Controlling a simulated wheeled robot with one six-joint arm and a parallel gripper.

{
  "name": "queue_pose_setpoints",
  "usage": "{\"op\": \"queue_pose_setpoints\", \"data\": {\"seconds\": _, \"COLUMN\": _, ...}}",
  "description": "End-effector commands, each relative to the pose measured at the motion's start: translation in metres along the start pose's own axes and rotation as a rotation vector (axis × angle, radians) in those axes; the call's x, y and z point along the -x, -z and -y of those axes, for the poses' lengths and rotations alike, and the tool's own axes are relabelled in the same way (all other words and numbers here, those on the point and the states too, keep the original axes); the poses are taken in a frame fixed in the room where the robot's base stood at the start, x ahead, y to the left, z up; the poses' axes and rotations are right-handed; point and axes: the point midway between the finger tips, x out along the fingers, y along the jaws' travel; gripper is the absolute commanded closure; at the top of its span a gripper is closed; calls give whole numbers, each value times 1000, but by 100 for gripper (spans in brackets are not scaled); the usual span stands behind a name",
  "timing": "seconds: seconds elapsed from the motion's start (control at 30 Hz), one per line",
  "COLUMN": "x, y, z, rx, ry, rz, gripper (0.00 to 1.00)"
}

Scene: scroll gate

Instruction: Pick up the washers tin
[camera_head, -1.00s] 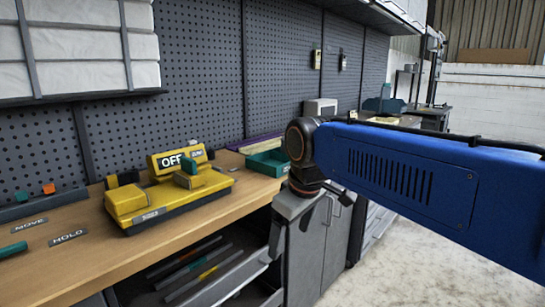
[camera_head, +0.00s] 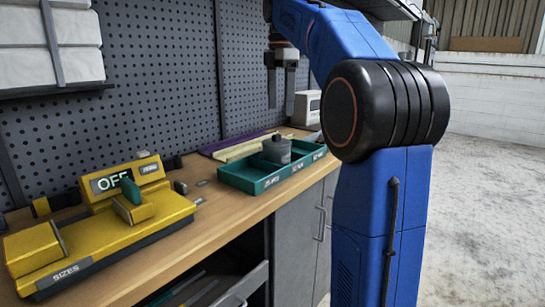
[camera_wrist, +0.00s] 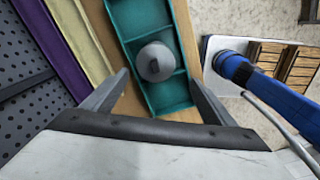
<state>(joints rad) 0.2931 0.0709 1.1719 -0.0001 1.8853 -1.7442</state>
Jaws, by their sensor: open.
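A grey round tin (camera_head: 277,150) with a knob on its lid stands upright in the middle compartment of a green tray (camera_head: 250,186) on the bench. I cannot read a name on it. In the wrist view the tin (camera_wrist: 155,60) shows from above, between and beyond the fingers, with the tray (camera_wrist: 138,18) around it. My gripper (camera_head: 281,92) is open, points down and is empty. It hangs above the tin, clear of it.
Purple and yellow strips (camera_head: 240,148) lie behind the tray, near the pegboard (camera_head: 165,75). A yellow machine marked OFF (camera_head: 105,220) stands to the left. A white box (camera_head: 307,108) is at the back right. A drawer (camera_head: 235,290) is open below the bench.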

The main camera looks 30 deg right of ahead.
Motion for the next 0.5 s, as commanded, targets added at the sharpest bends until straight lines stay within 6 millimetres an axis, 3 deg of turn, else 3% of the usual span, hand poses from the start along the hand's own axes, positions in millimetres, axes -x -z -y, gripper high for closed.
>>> {"op": "queue_pose_setpoints", "data": {"seconds": 0.23, "x": -4, "y": -7, "z": -8, "rx": 55, "ry": 16, "rz": -3, "gripper": 21}}
{"op": "queue_pose_setpoints", "data": {"seconds": 0.5, "x": -50, "y": -6, "z": -6, "rx": 54, "ry": 17, "rz": -4, "gripper": 21}}
